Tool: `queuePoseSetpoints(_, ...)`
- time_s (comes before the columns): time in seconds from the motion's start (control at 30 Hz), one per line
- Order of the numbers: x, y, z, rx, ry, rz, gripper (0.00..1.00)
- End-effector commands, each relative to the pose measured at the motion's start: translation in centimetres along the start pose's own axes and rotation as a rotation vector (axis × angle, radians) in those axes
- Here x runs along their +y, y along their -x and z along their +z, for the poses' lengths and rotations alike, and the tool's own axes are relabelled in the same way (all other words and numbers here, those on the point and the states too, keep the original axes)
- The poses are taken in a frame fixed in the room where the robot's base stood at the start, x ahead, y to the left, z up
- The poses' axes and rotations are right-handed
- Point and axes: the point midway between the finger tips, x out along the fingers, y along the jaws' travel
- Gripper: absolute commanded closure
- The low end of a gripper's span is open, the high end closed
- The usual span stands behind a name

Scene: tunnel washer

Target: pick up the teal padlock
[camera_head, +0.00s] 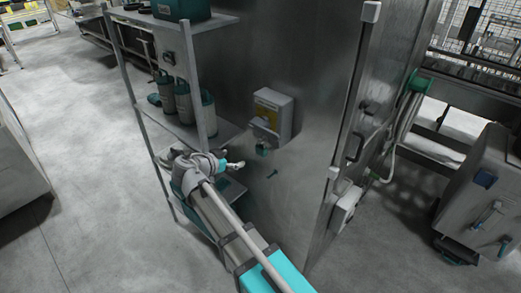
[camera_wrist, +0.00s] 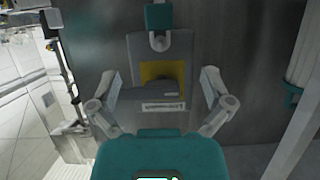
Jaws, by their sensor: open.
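The teal padlock (camera_head: 263,149) hangs under a small grey box (camera_head: 285,108) with a yellow label, fixed on a metal panel. In the wrist view the padlock (camera_wrist: 158,17) is at the top centre, its pale shackle at the box's edge; the box (camera_wrist: 165,50) fills the middle. My gripper (camera_head: 236,165) is left of and slightly below the padlock in the head view. In the wrist view its two fingers (camera_wrist: 159,80) are spread wide with nothing between them; the padlock lies beyond their tips, apart from them.
A metal shelf rack (camera_head: 150,125) with several teal-and-grey canisters (camera_head: 184,100) stands close left of my arm. A tall door frame with a handle (camera_head: 355,147) is right of the padlock. A grey machine (camera_head: 480,195) stands at far right. The floor (camera_head: 90,170) at left is open.

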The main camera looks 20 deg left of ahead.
Motion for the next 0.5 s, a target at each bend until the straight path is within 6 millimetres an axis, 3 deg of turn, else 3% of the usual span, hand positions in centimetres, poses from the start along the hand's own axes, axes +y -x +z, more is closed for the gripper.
queuePoseSetpoints(0.33,0.0,-0.2,0.1,-0.001,0.001,0.001,0.00)
queuePoseSetpoints(0.5,0.0,-1.5,0.2,-0.001,0.001,0.003,0.00)
